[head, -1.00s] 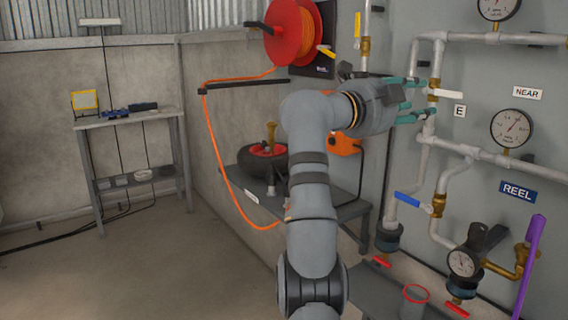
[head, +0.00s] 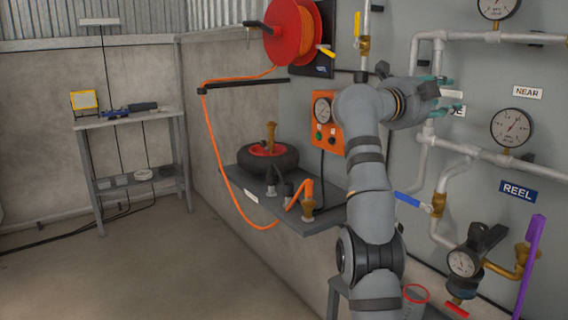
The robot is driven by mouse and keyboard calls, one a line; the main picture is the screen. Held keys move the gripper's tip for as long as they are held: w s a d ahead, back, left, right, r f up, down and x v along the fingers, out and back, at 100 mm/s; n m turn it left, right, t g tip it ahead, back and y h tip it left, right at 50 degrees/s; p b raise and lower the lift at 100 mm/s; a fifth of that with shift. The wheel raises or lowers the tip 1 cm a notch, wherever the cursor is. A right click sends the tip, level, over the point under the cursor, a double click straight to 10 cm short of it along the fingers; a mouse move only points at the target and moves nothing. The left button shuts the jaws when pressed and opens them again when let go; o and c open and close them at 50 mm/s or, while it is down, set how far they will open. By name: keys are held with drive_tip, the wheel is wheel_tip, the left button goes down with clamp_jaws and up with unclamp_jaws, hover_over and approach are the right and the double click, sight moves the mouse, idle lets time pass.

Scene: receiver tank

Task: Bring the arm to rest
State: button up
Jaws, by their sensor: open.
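My gripper (head: 447,96) is at the upper right in the head view, at the end of my grey arm. Its teal fingertips are apart, and I see nothing held between them. The fingers are in front of the pipe wall, near a white-handled valve (head: 449,94) and a partly covered "E" label. I cannot tell whether a fingertip touches the valve or the pipe.
Pipes, the NEAR gauge (head: 512,127) and a blue-handled valve (head: 410,200) surround the arm. An orange control box (head: 327,125) and a shelf (head: 320,221) with a wheel (head: 262,162) stand left of it. A red hose reel (head: 292,30) hangs above.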

drive_tip(key=shift+w+d+r+n, duration=0.15)
drive_tip(key=shift+d+r+n, duration=0.15)
drive_tip(key=shift+d, duration=0.2)
drive_tip(key=shift+n+p, duration=0.3)
drive_tip(key=shift+r, duration=0.15)
